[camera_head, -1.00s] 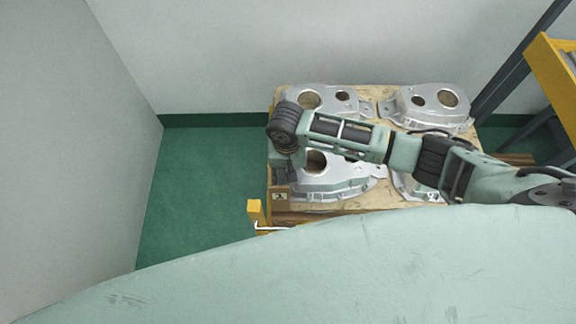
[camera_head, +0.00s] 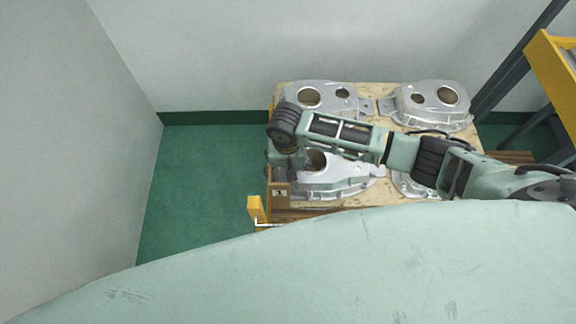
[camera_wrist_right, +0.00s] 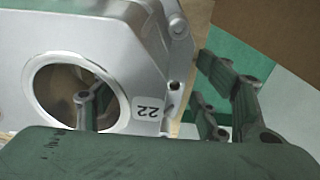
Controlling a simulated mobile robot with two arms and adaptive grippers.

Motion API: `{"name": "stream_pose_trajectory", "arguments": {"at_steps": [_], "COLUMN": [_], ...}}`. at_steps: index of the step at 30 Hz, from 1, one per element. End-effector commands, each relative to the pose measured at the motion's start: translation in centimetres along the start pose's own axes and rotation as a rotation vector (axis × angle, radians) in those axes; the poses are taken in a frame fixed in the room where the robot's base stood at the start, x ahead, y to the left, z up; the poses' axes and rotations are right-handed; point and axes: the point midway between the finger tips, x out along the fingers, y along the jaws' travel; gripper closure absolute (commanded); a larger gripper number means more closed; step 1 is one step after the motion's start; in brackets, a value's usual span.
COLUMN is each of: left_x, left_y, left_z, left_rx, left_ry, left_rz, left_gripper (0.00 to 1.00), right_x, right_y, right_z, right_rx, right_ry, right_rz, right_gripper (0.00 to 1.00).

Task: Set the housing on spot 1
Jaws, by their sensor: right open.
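The front-left housing (camera_head: 340,180), a silver casting with a round bore, lies on the wooden pallet (camera_head: 395,200). My right gripper (camera_head: 286,165) is at its left end, partly hidden by my wrist. In the right wrist view the same housing (camera_wrist_right: 95,25) fills the left side and carries a label "22" (camera_wrist_right: 149,108). My right gripper (camera_wrist_right: 160,98) is open there: one finger shows inside the bore, the other beyond the outer edge, with the wall between them. Contact cannot be told. My left gripper is not in view. I cannot make out spot 1.
Two housings lie at the back of the pallet, left (camera_head: 322,98) and right (camera_head: 430,105). Another (camera_head: 405,185) is partly hidden under my right arm. A yellow post (camera_head: 257,210) stands at the pallet's front left. A yellow frame (camera_head: 555,75) is at right. Green floor (camera_head: 200,190) is clear at left.

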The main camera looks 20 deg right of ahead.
Motion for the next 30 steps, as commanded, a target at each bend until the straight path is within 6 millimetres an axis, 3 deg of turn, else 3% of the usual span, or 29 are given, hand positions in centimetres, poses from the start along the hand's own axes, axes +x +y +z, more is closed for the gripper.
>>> {"name": "stream_pose_trajectory", "arguments": {"at_steps": [5,18,24,30], "left_x": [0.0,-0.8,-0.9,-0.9], "left_y": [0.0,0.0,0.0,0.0], "left_z": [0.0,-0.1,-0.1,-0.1], "left_rx": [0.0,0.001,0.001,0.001], "left_ry": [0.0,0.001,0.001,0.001], "left_rz": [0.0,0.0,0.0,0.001], "left_gripper": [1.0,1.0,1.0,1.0], "right_x": [-1.8,-11.1,-13.0,-13.3], "right_y": [-0.1,-0.1,-0.1,0.0], "right_z": [-0.2,-0.2,-0.2,-0.2], "right_rx": [0.0,0.0,0.001,0.001], "right_ry": [0.004,0.004,0.003,0.002], "right_rz": [-0.004,-0.005,-0.003,-0.002], "right_gripper": [0.33,0.33,0.33,0.33]}}
